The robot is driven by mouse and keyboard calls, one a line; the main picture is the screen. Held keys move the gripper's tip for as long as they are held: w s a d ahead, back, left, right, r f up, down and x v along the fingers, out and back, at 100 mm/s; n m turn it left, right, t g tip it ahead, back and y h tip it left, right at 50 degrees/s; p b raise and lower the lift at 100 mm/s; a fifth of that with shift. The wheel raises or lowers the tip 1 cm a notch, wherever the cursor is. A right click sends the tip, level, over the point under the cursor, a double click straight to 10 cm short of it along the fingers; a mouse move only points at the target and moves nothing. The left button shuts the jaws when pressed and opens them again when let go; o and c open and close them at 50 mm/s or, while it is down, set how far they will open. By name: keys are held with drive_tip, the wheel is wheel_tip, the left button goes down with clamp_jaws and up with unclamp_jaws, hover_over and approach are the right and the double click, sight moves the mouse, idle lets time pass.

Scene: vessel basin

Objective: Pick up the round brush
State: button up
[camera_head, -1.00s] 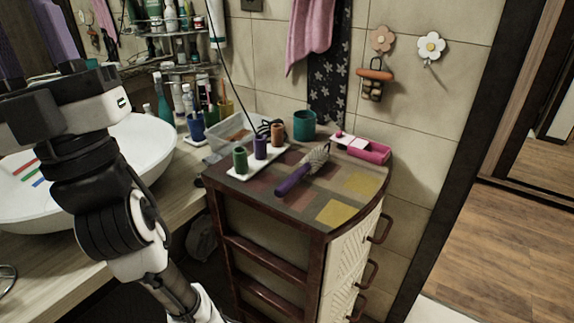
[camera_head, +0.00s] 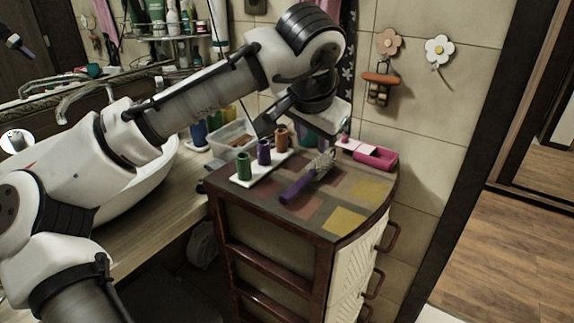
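The round brush (camera_head: 309,178) lies on top of the small dark wooden cabinet (camera_head: 335,218). Its purple handle points to the lower left and its bristled head to the upper right. My gripper (camera_head: 268,122) is at the end of my arm, above the back of the cabinet top, up and left of the brush. It appears apart from the brush. Its fingers are small, dark and partly hidden behind the wrist, so their opening does not show clearly.
A white tray with green (camera_head: 244,166), purple (camera_head: 264,152) and brown (camera_head: 281,138) spools stands left of the brush. A pink box (camera_head: 376,158) is at the back right. A clear bin (camera_head: 232,136) and sink (camera_head: 125,180) lie left. The cabinet's front right is clear.

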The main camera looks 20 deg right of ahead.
drive_tip(key=a+f+y, duration=0.1)
drive_tip(key=a+f, duration=0.1)
hover_over(304, 179)
drive_tip(key=s+a, duration=0.1)
drive_tip(key=s, duration=0.2)
drive_tip(key=f, duration=0.6)
drive_tip(key=shift+w+a+p, duration=0.15)
drive_tip(key=shift+w+p, duration=0.1)
drive_tip(key=shift+p, duration=0.05)
drive_tip(key=shift+s+p+x, duration=0.2)
drive_tip(key=shift+p+x, duration=0.4)
drive_tip(key=shift+x, duration=2.4)
drive_tip(key=shift+f, duration=0.1)
clamp_jaws()
